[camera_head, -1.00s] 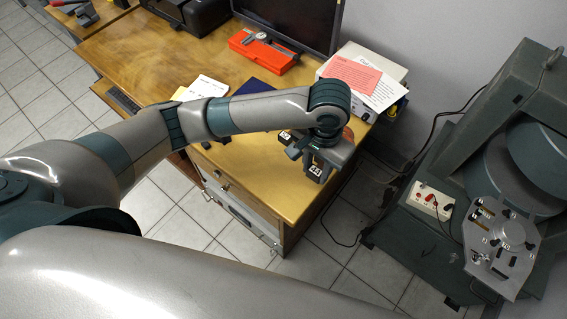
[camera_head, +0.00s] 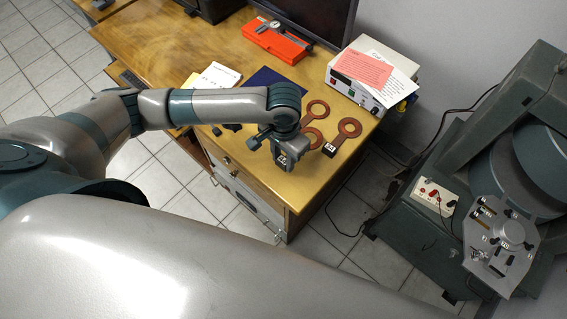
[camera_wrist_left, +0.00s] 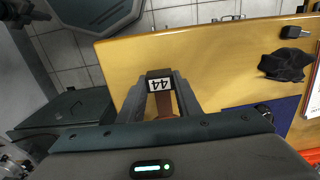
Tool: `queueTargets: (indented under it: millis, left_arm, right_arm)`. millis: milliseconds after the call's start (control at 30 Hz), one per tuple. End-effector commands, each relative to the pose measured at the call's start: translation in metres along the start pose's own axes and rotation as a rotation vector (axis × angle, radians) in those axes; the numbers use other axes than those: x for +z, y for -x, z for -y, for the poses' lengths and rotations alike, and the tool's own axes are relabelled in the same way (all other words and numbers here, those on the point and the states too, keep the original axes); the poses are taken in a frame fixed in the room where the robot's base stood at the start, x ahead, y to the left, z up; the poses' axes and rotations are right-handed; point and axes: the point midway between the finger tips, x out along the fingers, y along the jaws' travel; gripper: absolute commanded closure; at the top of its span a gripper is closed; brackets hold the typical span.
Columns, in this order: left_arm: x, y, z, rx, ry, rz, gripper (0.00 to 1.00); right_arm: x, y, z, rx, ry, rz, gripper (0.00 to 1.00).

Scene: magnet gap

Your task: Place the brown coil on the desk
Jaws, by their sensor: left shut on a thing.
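My left gripper (camera_head: 285,158) is shut on a brown coil by its dark labelled end, over the desk's near right part. In the left wrist view, this dark end (camera_wrist_left: 160,84) reads 44 and sits between the two fingers, with a brown strip below it. Brown ring-shaped coils with handles show beside the gripper in the head view: one behind (camera_head: 318,108), one to the right (camera_head: 350,126). A third brown ring (camera_head: 313,138) is partly hidden by the gripper; I cannot tell if it belongs to the held coil. The desk (camera_head: 150,55) is yellow wood. My right gripper is out of view.
A white-fronted instrument (camera_head: 352,88) with papers stands at the desk's back right. An orange caliper case (camera_head: 277,42), a dark blue folder (camera_head: 273,83) and a white paper (camera_head: 217,77) lie further left. A green magnet machine (camera_head: 430,225) stands right of the desk.

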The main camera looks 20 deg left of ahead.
Motion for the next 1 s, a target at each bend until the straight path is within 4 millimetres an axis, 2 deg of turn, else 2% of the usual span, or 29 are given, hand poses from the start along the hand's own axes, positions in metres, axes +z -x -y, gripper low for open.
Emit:
queueTargets:
  millis: [167,467,867,900,967,1000]
  left_arm:
    - [0.0,-0.006,-0.001,0.001,0.001,0.001,0.92]
    - [0.0,-0.038,0.0,0.0,0.0,0.0,0.92]
    - [0.0,-0.042,0.0,0.0,0.0,0.0,0.92]
    - [0.0,-0.042,0.0,0.0,0.0,-0.001,0.65]
    - [0.0,-0.042,0.0,0.0,0.0,-0.001,0.51]
    - [0.0,-0.042,0.0,0.0,0.0,-0.001,0.51]
  right_arm:
    - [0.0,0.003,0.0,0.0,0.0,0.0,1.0]
    - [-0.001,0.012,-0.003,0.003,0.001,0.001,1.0]
    - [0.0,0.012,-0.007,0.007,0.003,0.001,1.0]
    - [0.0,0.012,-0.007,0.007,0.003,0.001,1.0]
    - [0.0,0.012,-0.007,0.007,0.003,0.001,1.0]
    - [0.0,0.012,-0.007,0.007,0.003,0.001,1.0]
